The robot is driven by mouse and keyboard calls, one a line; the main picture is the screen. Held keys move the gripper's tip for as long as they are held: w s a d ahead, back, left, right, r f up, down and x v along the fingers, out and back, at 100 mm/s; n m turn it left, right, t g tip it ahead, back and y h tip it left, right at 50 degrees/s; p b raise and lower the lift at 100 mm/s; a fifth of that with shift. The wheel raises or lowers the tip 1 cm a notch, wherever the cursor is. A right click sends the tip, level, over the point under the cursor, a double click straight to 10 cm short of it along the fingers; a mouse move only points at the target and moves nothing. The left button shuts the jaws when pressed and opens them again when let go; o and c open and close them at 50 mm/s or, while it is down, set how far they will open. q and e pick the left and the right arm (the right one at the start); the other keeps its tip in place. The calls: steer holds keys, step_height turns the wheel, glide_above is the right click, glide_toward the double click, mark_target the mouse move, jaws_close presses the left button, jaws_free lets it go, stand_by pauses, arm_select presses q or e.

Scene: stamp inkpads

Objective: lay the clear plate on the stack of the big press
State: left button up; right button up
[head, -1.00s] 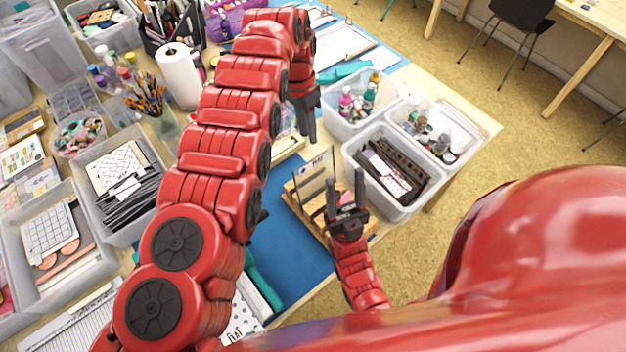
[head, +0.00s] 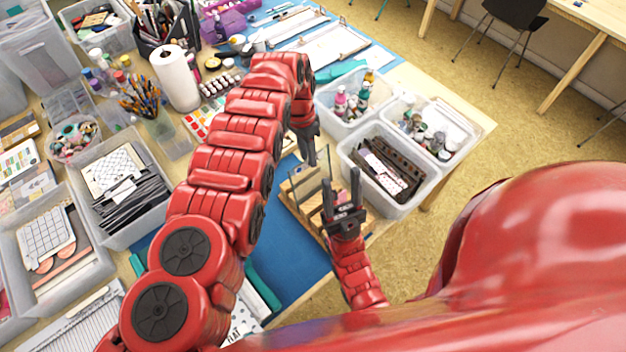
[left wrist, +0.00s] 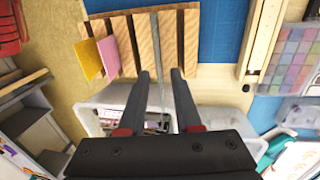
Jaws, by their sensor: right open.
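The clear plate (head: 309,193) stands upright in a slatted wooden rack (head: 292,205) on the near right of the table. In the left wrist view the plate (left wrist: 158,50) shows as a thin upright edge, with the rack's slats (left wrist: 190,35) behind it. My left gripper (head: 310,160) is at the plate's upper edge. In its wrist view the two fingers (left wrist: 162,72) are apart, with the plate edge between them and a gap beside it. My right gripper (head: 342,190) is open and empty beside the rack. I cannot make out the big press clearly.
A yellow card (left wrist: 88,60) and a pink card (left wrist: 108,56) stand in the rack. Clear bins (head: 405,205) stand close beyond the rack. A paper roll (head: 176,80) and bins fill the left. The blue mat (head: 290,255) has bare room in front.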

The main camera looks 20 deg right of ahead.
arm_select(q)
jaws_close()
step_height(320, 180, up, 7)
steer(key=w, duration=0.1)
steer(key=shift+a+r, duration=0.2)
stand_by(0.6)
steer(key=shift+w, duration=0.1)
